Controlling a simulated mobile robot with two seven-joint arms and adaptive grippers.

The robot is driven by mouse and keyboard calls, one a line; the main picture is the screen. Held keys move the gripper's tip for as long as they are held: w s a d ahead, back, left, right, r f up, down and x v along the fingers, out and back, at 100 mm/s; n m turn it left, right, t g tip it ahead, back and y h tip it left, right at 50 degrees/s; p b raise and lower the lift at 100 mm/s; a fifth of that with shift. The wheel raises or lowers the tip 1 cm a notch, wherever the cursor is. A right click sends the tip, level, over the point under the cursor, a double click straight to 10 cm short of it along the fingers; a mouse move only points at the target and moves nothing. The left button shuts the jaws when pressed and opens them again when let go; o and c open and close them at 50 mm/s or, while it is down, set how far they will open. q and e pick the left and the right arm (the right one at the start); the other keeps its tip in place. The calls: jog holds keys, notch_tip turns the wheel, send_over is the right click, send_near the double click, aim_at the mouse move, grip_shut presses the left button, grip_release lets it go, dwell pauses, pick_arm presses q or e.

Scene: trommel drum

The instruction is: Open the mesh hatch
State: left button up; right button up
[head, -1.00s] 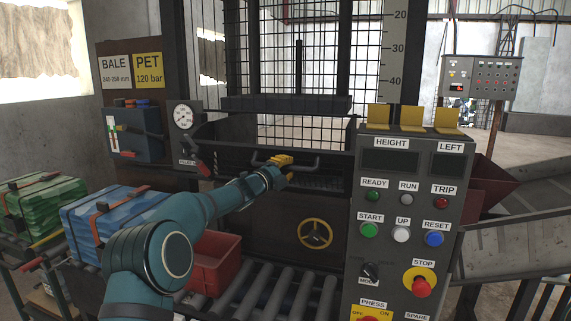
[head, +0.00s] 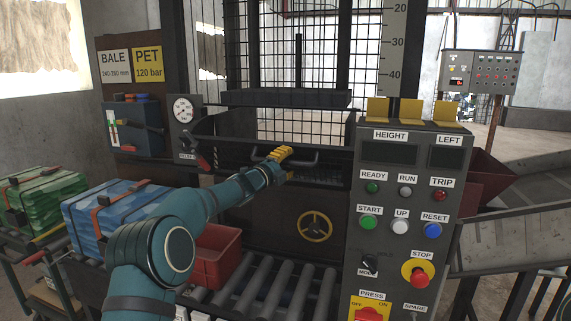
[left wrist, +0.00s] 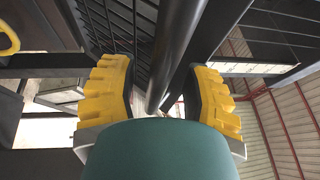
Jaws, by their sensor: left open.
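The mesh hatch (head: 330,128) is the dark framed mesh panel at the front of the press, and it looks closed. A dark bar handle (head: 308,164) stands out from its lower part. My left gripper (head: 280,154) is at the handle, its yellow fingers partly covering it in the head view. In the left wrist view the gripper (left wrist: 160,100) is open, with a dark round bar (left wrist: 172,50) running between its two fingers. Whether the fingers touch the bar cannot be told. My right gripper is not in view.
A control panel (head: 388,205) with buttons stands right of the hatch. A yellow handwheel (head: 315,226) is below it. A red crate (head: 215,258) and rollers (head: 275,290) lie underneath. A blue bale (head: 115,210) is at left, near my arm. A gauge (head: 183,109) is left of the hatch.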

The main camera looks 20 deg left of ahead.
pick_arm(q)
jog(key=shift+s+a, duration=0.1)
jog(key=v, duration=1.1)
jog(key=shift+s, duration=0.4)
jog(key=shift+f, duration=0.1)
jog(key=s+d+f+n+g+y, duration=0.1)
jog(key=s+d+f+n+g, duration=0.25)
jog(key=f, duration=0.75)
jog(key=s+d+f+n+g+y, duration=0.1)
jog(key=s+d+f+n+y, duration=0.2)
jog(key=f+n, duration=0.6)
jog(key=s+d+f+n+g, duration=0.25)
jog(key=s+f, duration=0.25)
jog(key=f, duration=0.7)
jog(key=s+d+f+n+g, duration=0.2)
jog(key=s+f, duration=0.3)
jog(key=s, duration=0.4)
jog(key=s+d+f+n+g, duration=0.3)
jog(key=s+f+n+g, duration=0.1)
jog(key=s, duration=0.5)
jog(key=s+d+f+n+g, duration=0.3)
jog(key=s+f, duration=0.3)
jog(key=s, duration=0.3)
jog(key=shift+s+n, duration=0.35)
jog(key=shift+n, duration=0.25)
